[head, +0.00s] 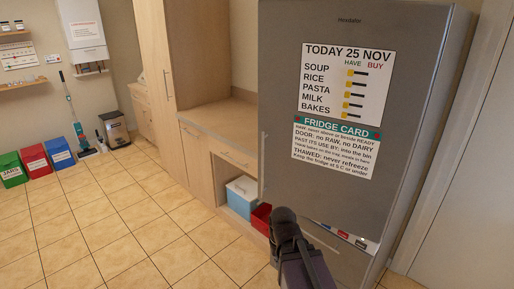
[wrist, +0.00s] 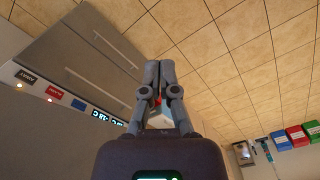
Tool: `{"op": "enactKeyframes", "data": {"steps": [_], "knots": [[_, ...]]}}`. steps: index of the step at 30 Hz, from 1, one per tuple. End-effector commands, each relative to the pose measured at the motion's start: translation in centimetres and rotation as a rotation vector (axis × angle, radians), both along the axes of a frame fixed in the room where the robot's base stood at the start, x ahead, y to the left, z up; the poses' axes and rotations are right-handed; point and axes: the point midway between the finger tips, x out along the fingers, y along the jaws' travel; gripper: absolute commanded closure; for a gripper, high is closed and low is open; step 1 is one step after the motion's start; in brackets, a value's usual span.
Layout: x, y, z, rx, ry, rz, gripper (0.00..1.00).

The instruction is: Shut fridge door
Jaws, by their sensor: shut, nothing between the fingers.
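The tall grey fridge (head: 400,170) stands at the right in the head view, with its door front (head: 275,100) towards me. The door looks flush or nearly so; I cannot tell whether a small gap remains. Two papers are on it: a shopping list (head: 347,82) and a fridge card (head: 335,148). My gripper (head: 284,214) is in front of the fridge's lower left part, shut and empty. In the wrist view my gripper's fingers (wrist: 159,72) are together over the floor, apart from the grey fridge front (wrist: 75,50) at the left. My gripper and forearm hide part of the lower front.
A wooden counter (head: 215,117) stands left of the fridge, with a blue-and-white box (head: 241,198) and a red box (head: 262,217) beneath. Red (head: 35,160), green and blue bins stand at the far left. The tiled floor (head: 130,220) between is clear.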

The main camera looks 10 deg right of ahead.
Motion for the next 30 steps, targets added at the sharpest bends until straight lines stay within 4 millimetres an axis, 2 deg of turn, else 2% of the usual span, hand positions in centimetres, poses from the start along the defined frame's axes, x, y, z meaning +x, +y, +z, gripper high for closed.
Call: {"op": "enactKeyframes", "data": {"steps": [5, 11, 17, 22, 26, 30], "knots": [[1.3, -0.4, 0.0, -0.047, -0.017, 0.057, 1.00], [4.9, -2.1, 0.2, -0.205, -0.058, 0.237, 1.00], [10.8, -3.3, 1.6, -0.470, -0.082, 0.548, 1.00], [16.2, -3.5, 3.9, -0.732, -0.054, 0.843, 1.00], [20.3, -2.7, 6.2, -0.939, 0.006, 1.067, 1.00], [24.6, -1.1, 9.0, -1.169, 0.107, 1.296, 1.00]]}}
